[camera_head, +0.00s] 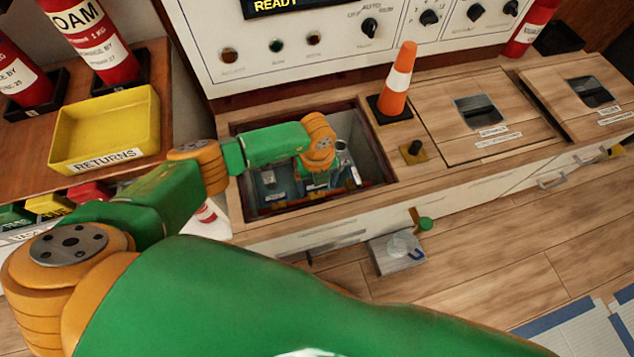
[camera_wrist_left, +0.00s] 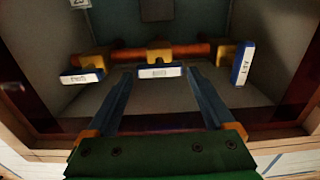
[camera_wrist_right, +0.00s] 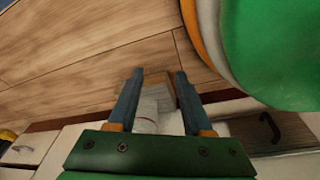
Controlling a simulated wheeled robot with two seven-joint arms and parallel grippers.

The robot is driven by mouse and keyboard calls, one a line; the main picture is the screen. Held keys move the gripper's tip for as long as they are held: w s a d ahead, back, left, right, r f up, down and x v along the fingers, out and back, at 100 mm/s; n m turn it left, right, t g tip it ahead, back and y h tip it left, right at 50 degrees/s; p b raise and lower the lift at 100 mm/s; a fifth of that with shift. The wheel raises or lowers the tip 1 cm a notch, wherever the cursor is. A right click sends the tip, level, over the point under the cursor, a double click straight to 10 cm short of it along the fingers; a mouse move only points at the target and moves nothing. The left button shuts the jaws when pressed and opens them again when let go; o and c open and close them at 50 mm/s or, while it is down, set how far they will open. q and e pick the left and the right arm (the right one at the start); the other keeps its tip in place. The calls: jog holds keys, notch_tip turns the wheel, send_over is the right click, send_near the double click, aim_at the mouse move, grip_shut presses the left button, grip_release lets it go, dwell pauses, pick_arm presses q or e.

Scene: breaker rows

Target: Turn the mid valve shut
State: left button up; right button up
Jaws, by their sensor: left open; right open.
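My left gripper (camera_wrist_left: 160,74) is open, reaching into the hatch, a finger on each side of the mid handle; contact is unclear. In the head view my arm hides most of the valves. My right gripper (camera_wrist_right: 158,72) is open, seen only in its wrist view.
An orange cone (camera_head: 398,80) and a black knob (camera_head: 414,148) stand right of the hatch. Closed wooden lids (camera_head: 480,128) lie further right. A yellow returns tray (camera_head: 105,128) is at left.

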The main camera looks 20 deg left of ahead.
aim_at(317, 188)
pick_arm(q)
notch_tip(317, 188, up, 6)
jog(key=shift+f+p, duration=0.1)
jog(key=shift+p, duration=1.1)
jog(key=shift+r, duration=0.45)
pick_arm(e)
jog(key=s+d, duration=0.2)
jog(key=s, duration=0.1)
jog(key=shift+d+r, duration=0.2)
jog(key=shift+r, duration=0.15)
